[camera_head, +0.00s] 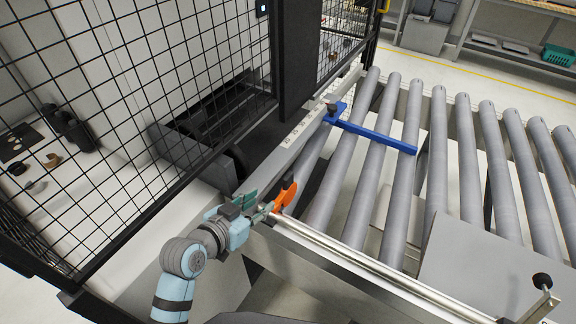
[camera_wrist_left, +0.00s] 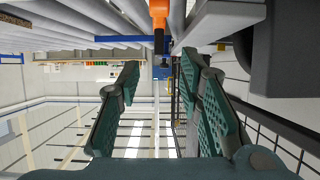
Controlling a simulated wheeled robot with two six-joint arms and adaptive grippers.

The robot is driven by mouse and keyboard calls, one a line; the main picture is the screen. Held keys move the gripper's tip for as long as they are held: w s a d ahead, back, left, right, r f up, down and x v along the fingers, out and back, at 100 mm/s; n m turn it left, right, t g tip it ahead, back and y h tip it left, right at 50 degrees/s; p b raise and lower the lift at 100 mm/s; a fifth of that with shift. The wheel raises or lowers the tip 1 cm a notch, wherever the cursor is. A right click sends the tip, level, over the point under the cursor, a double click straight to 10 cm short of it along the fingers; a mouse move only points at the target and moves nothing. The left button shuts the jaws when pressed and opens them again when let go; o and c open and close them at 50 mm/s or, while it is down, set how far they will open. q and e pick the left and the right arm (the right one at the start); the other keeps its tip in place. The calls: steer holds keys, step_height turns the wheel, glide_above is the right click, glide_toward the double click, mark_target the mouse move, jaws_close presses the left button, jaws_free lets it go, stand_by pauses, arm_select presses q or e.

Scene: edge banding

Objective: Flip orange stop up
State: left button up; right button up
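The orange stop (camera_head: 286,196) is a small piece at the near end of the rail beside the roller conveyor in the head view. It looks slanted, and its lower part is partly hidden by my fingers. My left gripper (camera_head: 262,207) is right beside it, with its teal fingers pointing toward it. In the left wrist view, the orange stop (camera_wrist_left: 158,12) shows at the top edge, above the fingertips and partly cut off. The left gripper (camera_wrist_left: 160,65) is open there, with nothing between its fingers. I cannot tell whether a finger touches the stop. My right gripper is not in view.
A blue bar (camera_head: 370,134) lies across the rollers farther along. Black mesh fencing (camera_head: 140,110) stands close on the left. A metal rail (camera_head: 350,256) and a grey plate (camera_head: 490,265) with a black knob (camera_head: 542,281) are at the near right.

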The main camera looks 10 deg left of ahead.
mark_target(284, 181)
arm_select(q)
steer(key=x, duration=0.4)
steer(key=r+b+x, duration=0.1)
steer(key=x, duration=0.9)
steer(key=shift+w+d+r+b, duration=0.35)
steer(key=shift+w, duration=0.05)
jaws_close()
